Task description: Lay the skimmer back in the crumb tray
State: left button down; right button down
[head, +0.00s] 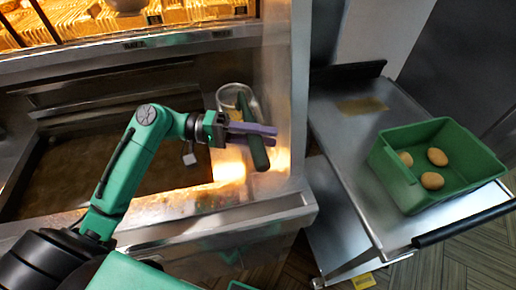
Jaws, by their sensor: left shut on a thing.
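My left gripper (272,136), with purple fingers, is shut on the dark green handle of the skimmer (258,153). The handle runs from the upper left down to the right through the fingers, and its lower end sticks out below them. A small metal tray with a rounded rim, which looks like the crumb tray (222,90), is just behind the gripper. The skimmer's upper end overlaps this tray in the picture. I cannot tell whether it touches the tray, and the skimmer's head is not clear. My right gripper is not in view.
A fryer vat of brown oil (55,180) lies under and left of my left arm. Right of a metal upright is a steel cart (345,135) with a green bin (402,190) holding three brown round items. A lit warming shelf (75,18) is at the back.

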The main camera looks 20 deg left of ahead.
pick_arm(q)
notch_tip(320, 180, down, 7)
jog(key=w+b, duration=0.1)
jog(key=b, duration=0.3)
jog(key=shift+w+r+b, duration=0.15)
jog(key=shift+w+b, duration=0.25)
jog(key=c, duration=0.5)
grip_release()
jog(key=shift+d, duration=0.1)
